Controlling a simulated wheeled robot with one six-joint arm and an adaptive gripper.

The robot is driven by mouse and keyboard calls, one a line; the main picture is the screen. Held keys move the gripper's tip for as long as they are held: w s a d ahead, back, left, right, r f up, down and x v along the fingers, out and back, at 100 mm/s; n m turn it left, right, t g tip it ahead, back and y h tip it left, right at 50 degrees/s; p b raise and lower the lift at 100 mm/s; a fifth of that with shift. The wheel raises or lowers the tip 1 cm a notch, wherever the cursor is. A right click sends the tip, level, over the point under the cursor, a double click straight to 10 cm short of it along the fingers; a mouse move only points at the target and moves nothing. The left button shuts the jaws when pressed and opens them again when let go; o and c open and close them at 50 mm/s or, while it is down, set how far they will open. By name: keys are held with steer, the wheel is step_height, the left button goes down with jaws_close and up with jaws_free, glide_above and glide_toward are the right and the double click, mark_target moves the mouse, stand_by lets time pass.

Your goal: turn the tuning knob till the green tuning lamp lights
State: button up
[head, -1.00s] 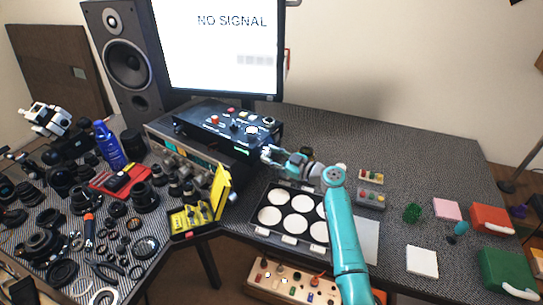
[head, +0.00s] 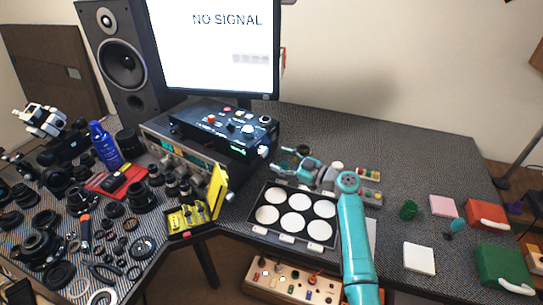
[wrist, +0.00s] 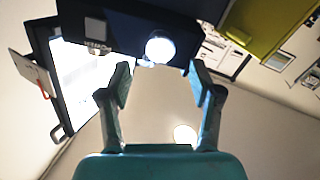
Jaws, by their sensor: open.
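The dark control box (head: 205,131) sits on top of a stack of equipment below the monitor. A pale round knob (head: 263,152), apparently the tuning knob, is at its right end. In the wrist view a pale round knob (wrist: 159,47) shows on a dark blue face. A bright green spot, apparently the lit tuning lamp (head: 237,150), shows on the box's front near its right end. My gripper (head: 280,160) is to the right of the knob, apart from it. In the wrist view my gripper (wrist: 160,78) is open and empty, its fingertips short of the knob.
The monitor (head: 220,45) stands behind the box. A yellow case (head: 217,190) is open in front. A black tray with white discs (head: 252,226) lies below my arm. Lens parts crowd the left bench. The bench (head: 400,155) behind my arm is clear.

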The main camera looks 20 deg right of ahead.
steer(key=v, duration=0.6)
steer(key=shift+s+d, duration=0.25)
steer(key=shift+s, duration=0.05)
